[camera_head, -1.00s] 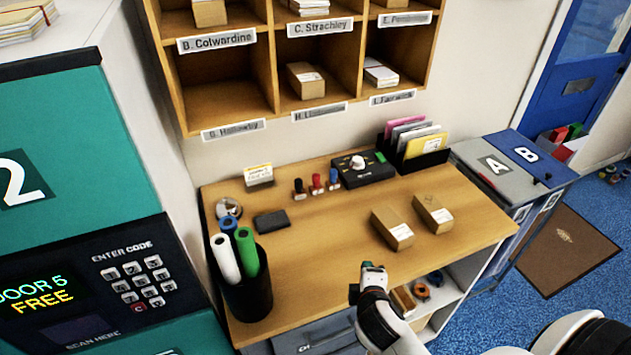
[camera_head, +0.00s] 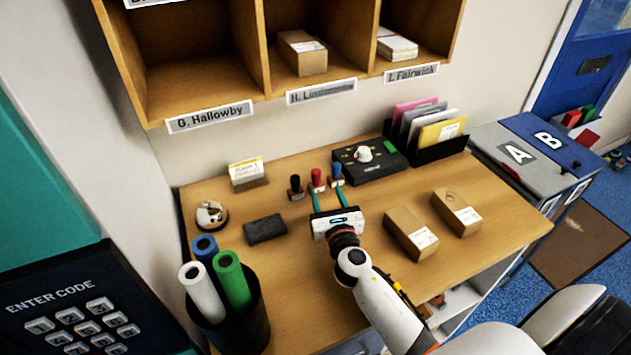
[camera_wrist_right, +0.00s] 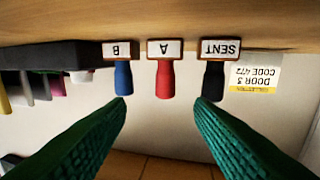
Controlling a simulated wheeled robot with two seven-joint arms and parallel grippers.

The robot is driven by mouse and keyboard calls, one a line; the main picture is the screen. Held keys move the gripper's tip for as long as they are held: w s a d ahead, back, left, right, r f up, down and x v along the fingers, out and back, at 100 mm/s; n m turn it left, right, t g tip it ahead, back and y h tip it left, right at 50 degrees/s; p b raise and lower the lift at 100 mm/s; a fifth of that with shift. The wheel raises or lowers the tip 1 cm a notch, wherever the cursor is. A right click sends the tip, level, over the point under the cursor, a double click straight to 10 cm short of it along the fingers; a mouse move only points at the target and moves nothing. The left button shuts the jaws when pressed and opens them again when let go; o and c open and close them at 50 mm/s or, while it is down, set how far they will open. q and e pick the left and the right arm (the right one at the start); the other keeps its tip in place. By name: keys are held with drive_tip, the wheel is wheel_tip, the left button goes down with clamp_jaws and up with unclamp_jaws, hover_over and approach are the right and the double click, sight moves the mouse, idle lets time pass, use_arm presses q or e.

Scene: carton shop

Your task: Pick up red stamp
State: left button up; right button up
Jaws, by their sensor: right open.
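The red stamp (camera_head: 316,178) stands upright on the desk between a black stamp (camera_head: 295,186) and a blue stamp (camera_head: 336,174). My right gripper (camera_head: 325,199) is open, just in front of the red stamp, with its teal fingers pointing towards it. In the right wrist view, which is upside down, the red stamp (camera_wrist_right: 165,80) hangs centred between the two fingertips (camera_wrist_right: 160,108). Its base carries an "A" label. The blue stamp, labelled "B", and the black one, labelled "SENT", are on either side. Nothing is in the jaws. My left gripper is not visible.
A black box with a white knob (camera_head: 372,166) stands right of the stamps. A dark pad (camera_head: 265,229) lies left. Two cartons (camera_head: 411,233) are right of my arm. A pot of rolled tubes (camera_head: 243,319) stands front left. Pigeonholes (camera_head: 270,60) hang above.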

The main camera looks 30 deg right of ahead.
sight(317, 179)
drive_tip(key=x, duration=0.3)
drive_tip(key=shift+w+f, duration=0.1)
drive_tip(key=shift+w+d, duration=0.1)
drive_tip(key=shift+w, duration=0.9)
drive_tip(key=x, duration=0.3)
drive_tip(key=shift+w+f, duration=0.2)
drive_tip(key=shift+w, duration=0.35)
drive_tip(key=shift+s+r, duration=0.1)
drive_tip(key=shift+c, duration=0.7)
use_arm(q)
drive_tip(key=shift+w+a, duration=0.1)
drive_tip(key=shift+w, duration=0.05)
use_arm(e)
clamp_jaws()
